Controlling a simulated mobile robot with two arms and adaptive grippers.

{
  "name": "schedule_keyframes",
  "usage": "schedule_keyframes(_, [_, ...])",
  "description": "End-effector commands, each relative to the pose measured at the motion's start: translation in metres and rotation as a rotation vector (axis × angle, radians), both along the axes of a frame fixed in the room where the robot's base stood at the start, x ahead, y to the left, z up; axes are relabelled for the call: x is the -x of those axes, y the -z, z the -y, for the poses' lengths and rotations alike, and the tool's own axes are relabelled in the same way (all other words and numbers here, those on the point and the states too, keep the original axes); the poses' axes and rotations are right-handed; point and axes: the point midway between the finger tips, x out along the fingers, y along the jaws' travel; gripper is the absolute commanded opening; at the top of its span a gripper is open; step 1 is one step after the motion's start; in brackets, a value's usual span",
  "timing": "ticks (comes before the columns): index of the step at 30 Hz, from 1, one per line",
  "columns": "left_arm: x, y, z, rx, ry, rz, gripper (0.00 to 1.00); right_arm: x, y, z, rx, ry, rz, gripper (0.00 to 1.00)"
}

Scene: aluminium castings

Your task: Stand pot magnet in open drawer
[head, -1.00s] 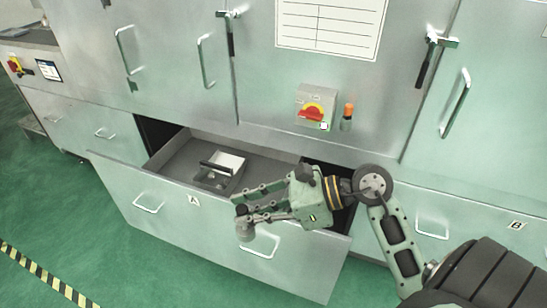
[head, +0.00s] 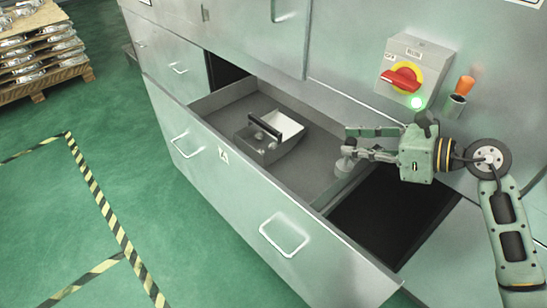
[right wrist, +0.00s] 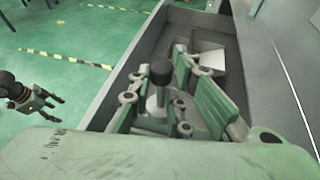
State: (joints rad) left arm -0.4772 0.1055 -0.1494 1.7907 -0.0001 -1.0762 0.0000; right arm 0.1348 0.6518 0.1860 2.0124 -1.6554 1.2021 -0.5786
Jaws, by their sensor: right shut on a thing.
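The open drawer (head: 225,98), marked A, juts out of the grey cabinet; its inside also shows in the right wrist view (right wrist: 150,44). My right gripper (head: 347,146) is shut on the pot magnet (head: 345,165) and holds it over the right part of the drawer. In the right wrist view the magnet shows as a dark ball knob on a pale stem and base (right wrist: 160,74), upright between the fingers (right wrist: 160,105). The gap between magnet and drawer floor is hard to judge. My left gripper (right wrist: 52,107) is open and empty, outside the drawer, in the right wrist view.
A small open box (head: 262,145) with a dark handle and a white compartment sits in the drawer, left of the magnet. The drawer floor between them is bare. A red rotary switch (head: 402,79) is on the cabinet above. A loaded pallet (head: 40,80) stands far left.

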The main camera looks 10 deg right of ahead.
Motion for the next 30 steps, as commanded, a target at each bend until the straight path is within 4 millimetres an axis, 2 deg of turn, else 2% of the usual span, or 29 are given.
schedule_keyframes(1, [-0.005, 0.002, 0.001, 0.002, -0.002, 0.015, 0.64, -0.008, 0.020, 0.006, 0.001, 0.013, 0.002, 0.00])
schedule_keyframes(3, [-0.009, -0.012, 0.001, 0.002, -0.003, 0.026, 0.64, -0.016, 0.029, 0.012, 0.000, 0.028, -0.003, 0.00])
schedule_keyframes(7, [-0.011, -0.033, 0.001, 0.003, -0.006, 0.038, 0.64, -0.027, 0.039, 0.020, -0.003, 0.050, -0.008, 0.00])
schedule_keyframes(11, [-0.011, -0.046, 0.000, 0.003, -0.007, 0.044, 0.64, -0.034, 0.042, 0.024, -0.007, 0.062, -0.011, 0.00])
schedule_keyframes(16, [-0.010, -0.055, 0.000, 0.004, -0.008, 0.047, 0.64, -0.057, 0.054, 0.015, -0.012, 0.063, -0.013, 0.00])
schedule_keyframes(24, [-0.008, -0.079, -0.001, 0.004, -0.010, 0.064, 0.64, -0.113, 0.092, -0.008, -0.014, 0.064, -0.013, 0.00])
schedule_keyframes(30, [-0.004, -0.095, -0.002, 0.004, -0.011, 0.070, 0.64, -0.138, 0.108, -0.017, -0.008, 0.064, -0.011, 0.00])
